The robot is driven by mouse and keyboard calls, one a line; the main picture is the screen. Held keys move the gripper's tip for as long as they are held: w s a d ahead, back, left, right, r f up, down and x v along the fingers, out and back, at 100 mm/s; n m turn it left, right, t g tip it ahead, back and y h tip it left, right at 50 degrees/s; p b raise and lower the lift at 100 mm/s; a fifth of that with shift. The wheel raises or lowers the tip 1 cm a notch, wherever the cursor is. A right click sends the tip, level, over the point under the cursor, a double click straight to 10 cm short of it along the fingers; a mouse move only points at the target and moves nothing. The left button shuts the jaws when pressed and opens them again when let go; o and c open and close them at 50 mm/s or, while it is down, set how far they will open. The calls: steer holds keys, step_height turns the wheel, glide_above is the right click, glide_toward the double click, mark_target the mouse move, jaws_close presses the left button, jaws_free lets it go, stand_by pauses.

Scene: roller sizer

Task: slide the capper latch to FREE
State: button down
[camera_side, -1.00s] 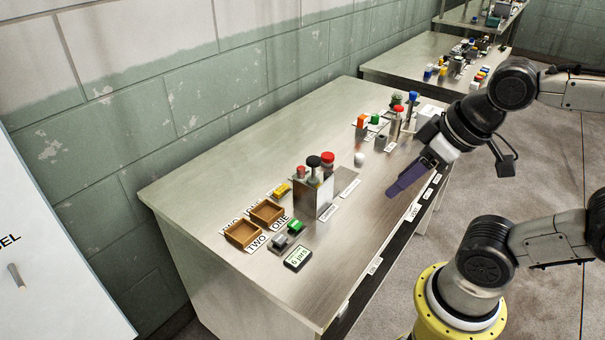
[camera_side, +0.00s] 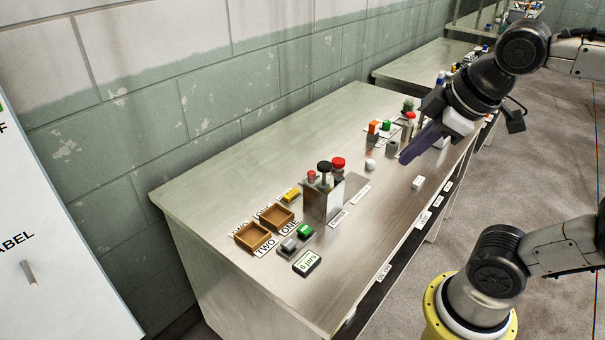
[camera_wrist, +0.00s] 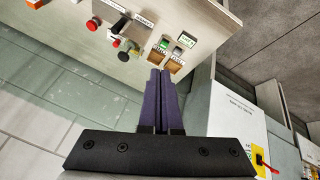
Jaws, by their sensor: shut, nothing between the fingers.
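I cannot pick out the capper latch for certain. The metal box (camera_side: 322,197) with a black knob (camera_side: 324,166) and red-topped parts stands on the bench, with small labels beside it too small to read. The black knob also shows in the wrist view (camera_wrist: 124,56). My gripper (camera_side: 404,159) has long purple fingers, shut and empty, over the right part of the bench, clear of the box. In the wrist view my gripper (camera_wrist: 160,72) shows its fingers side by side.
Two wooden trays (camera_side: 238,236), green and grey buttons and a small display (camera_side: 307,263) are at the bench's near left. A small white block (camera_side: 418,183) lies near the front edge. Posts and coloured blocks stand beyond my gripper. A white panel (camera_side: 50,240) stands at left.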

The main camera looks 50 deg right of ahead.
steer(key=w+d+r+n+g+h, duration=0.1)
steer(key=w+r+n, duration=0.15)
steer(key=w, duration=0.35)
steer(key=w+d+r+n+h, duration=0.1)
steer(key=w+d+r+n, duration=0.15)
steer(key=w, duration=0.35)
steer(key=w+d+f+n+g, duration=0.1)
steer(key=w+f+n+g, duration=0.15)
steer(key=w, duration=0.95)
steer(key=w+f+n+g, duration=0.1)
steer(key=w+f, duration=0.3)
steer(key=f, duration=0.3)
steer(key=w+f+n+g+h, duration=0.1)
steer(key=w+f, duration=0.3)
steer(key=f, duration=0.4)
steer(key=w+d+f+n+g, duration=0.1)
steer(key=w+f, duration=0.3)
steer(key=f, duration=0.3)
steer(key=shift+w+f+h, duration=0.15)
steer(key=shift+f+h, duration=0.1)
steer(key=shift+h, duration=0.15)
steer(key=shift+d+f+g, duration=0.1)
steer(key=shift+g, duration=0.15)
